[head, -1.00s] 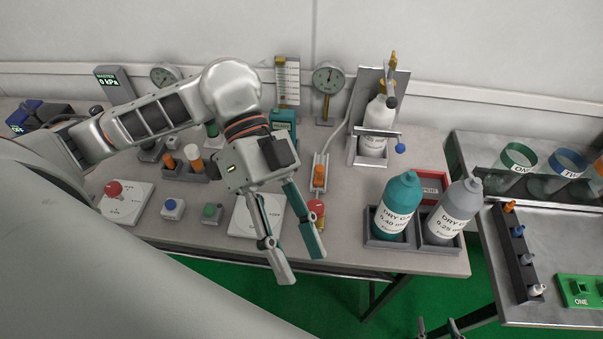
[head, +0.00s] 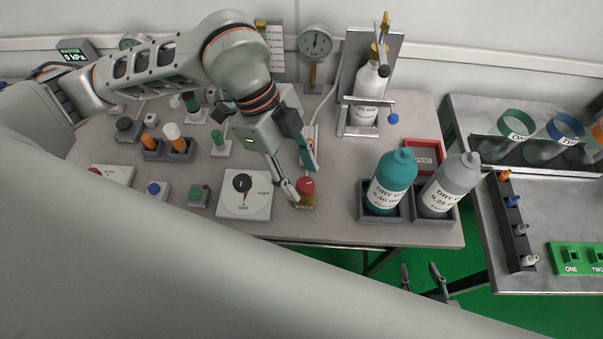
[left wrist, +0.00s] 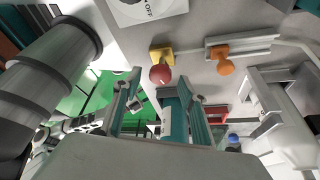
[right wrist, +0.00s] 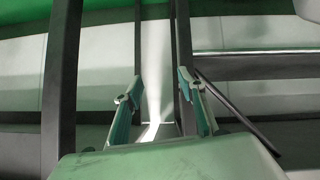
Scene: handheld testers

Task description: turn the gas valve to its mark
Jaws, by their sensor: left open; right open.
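The knob's pointer looks roughly upright; a target mark is too small to make out. The plate's edge (left wrist: 150,12) also shows at the top of the left wrist view. My left gripper (head: 303,182) is open, right of the plate, with its fingers near a red ball knob (head: 306,185) on a yellow base; I cannot tell whether they touch it. My right gripper (head: 422,274) is open and empty below the bench's front edge.
An orange knob (left wrist: 225,67) on a metal bracket is close to the left gripper. A teal bottle (head: 390,182) and a grey bottle (head: 448,185) stand in holders to the right. Blue (head: 157,190) and green (head: 199,195) button boxes sit left of the valve.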

